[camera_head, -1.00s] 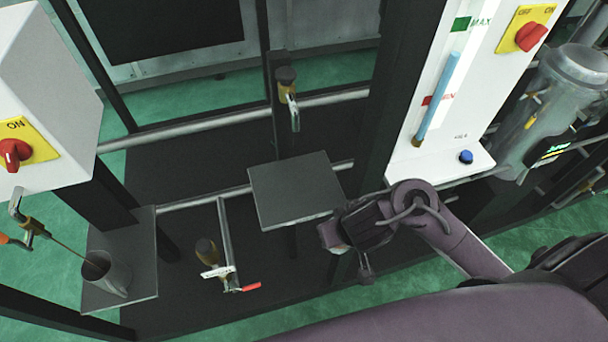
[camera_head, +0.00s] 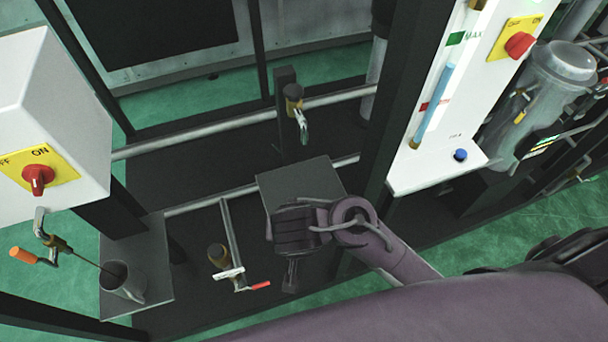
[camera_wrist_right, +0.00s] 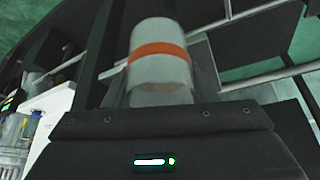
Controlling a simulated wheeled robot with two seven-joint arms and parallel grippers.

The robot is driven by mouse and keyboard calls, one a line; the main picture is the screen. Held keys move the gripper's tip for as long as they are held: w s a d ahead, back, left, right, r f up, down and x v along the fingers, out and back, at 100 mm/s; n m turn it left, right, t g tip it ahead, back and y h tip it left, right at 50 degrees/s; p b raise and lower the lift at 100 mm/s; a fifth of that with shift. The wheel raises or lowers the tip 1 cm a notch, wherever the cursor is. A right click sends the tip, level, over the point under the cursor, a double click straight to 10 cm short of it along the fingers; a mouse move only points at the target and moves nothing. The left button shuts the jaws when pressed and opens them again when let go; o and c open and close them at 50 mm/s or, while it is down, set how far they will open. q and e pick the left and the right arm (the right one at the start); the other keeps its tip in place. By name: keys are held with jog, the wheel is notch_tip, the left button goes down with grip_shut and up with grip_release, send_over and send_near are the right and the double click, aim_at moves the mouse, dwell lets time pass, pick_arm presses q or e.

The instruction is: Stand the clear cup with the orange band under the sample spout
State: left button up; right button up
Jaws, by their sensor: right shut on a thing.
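The clear cup with the orange band (camera_wrist_right: 158,62) is in my right gripper; in the right wrist view it stands out beyond the dark gripper body. In the head view the cup is hidden behind my gripper. My right gripper (camera_head: 293,232) is shut on it, over the front part of a square grey plate (camera_head: 290,181). A tap with a bent metal spout (camera_head: 303,130) is on a dark post above and behind this plate, apart from my gripper. At the left, another spout (camera_head: 41,222) has a thin dark line running into a grey mug (camera_head: 125,284). My left gripper is not in view.
A white box with a red switch (camera_head: 38,180) is at the left. A white panel with a blue tube gauge (camera_head: 433,105) and a dark upright stand right of the plate. A low valve with a red-tipped handle (camera_head: 258,286) is left of my gripper. Pipes cross behind.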

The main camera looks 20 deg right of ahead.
jog(key=w+d, duration=0.1)
jog(key=w, duration=0.1)
jog(key=w+d+p, duration=0.1)
jog(key=w, duration=0.2)
jog(key=w+d+p, duration=0.1)
jog(key=w, duration=0.2)
jog(key=shift+r, duration=0.1)
jog(key=shift+w+d, duration=0.2)
jog(key=shift+w, duration=0.35)
jog(key=shift+w+d+p, duration=0.25)
jog(key=shift+w, duration=0.3)
jog(key=shift+w+d+p, duration=0.2)
jog(key=shift+w, duration=0.35)
jog(key=shift+b+x, duration=0.35)
jog(key=shift+x, duration=0.7)
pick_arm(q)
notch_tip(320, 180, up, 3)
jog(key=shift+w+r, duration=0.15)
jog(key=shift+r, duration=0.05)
pick_arm(e)
jog(key=shift+s, duration=0.1)
jog(key=o, duration=0.9)
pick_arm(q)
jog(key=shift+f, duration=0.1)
pick_arm(e)
jog(key=shift+o, duration=0.2)
